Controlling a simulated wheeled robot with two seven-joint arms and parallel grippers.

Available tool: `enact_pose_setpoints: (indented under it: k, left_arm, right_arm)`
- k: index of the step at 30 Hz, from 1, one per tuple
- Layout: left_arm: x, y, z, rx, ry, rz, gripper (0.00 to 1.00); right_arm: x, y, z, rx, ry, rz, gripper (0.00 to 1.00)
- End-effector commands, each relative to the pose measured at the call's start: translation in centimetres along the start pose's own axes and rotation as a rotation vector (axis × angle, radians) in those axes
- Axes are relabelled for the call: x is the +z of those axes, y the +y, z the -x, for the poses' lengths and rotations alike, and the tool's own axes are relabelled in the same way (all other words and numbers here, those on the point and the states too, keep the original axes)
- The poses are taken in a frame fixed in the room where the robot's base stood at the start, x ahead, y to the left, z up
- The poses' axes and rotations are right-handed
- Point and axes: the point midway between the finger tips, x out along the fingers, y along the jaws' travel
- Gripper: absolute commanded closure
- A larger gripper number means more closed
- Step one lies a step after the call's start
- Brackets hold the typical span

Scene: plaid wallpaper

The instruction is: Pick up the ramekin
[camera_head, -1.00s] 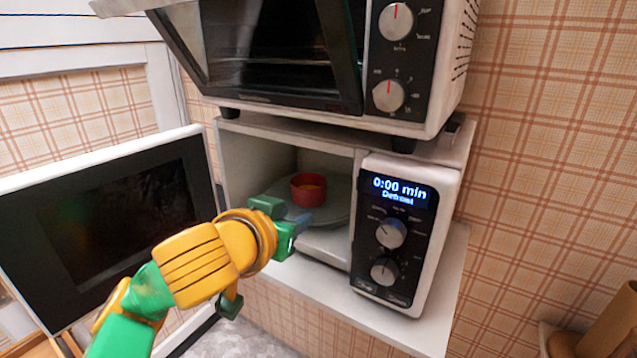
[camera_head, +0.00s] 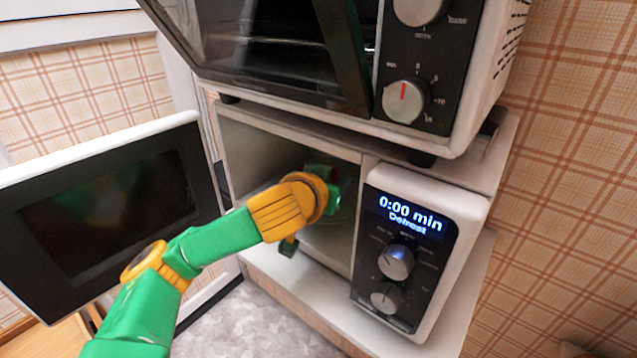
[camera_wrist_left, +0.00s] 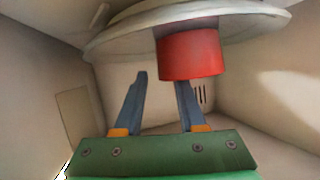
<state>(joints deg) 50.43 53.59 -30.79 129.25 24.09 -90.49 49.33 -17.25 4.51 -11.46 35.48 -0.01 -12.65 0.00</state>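The red ramekin (camera_wrist_left: 190,56) shows in the left wrist view, which looks upside down, with the ramekin resting on the pale round turntable (camera_wrist_left: 112,36). In the head view my left arm hides the ramekin. My left gripper (camera_wrist_left: 160,95) is inside the open microwave (camera_head: 240,160). Its two fingers are apart with nothing between them. In the wrist view the ramekin lies above the fingertips and toward the right finger; I cannot tell whether they touch. In the head view the left gripper (camera_head: 338,185) is partly hidden by its own wrist. My right gripper is not in view.
The microwave door (camera_head: 110,215) stands open at the left. The control panel (camera_head: 405,250) bounds the opening at the right. A toaster oven (camera_head: 450,100) with its door open sits on top. The cavity walls (camera_wrist_left: 255,95) are close around my gripper.

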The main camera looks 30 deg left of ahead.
Motion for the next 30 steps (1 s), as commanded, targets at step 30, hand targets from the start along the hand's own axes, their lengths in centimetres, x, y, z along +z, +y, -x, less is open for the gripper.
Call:
enact_pose_setpoints:
  k: [30]
  left_arm:
    - [0.16,0.03,0.00,0.001,-0.005,-0.001,1.00]
  right_arm:
    - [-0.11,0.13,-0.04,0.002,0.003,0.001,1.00]
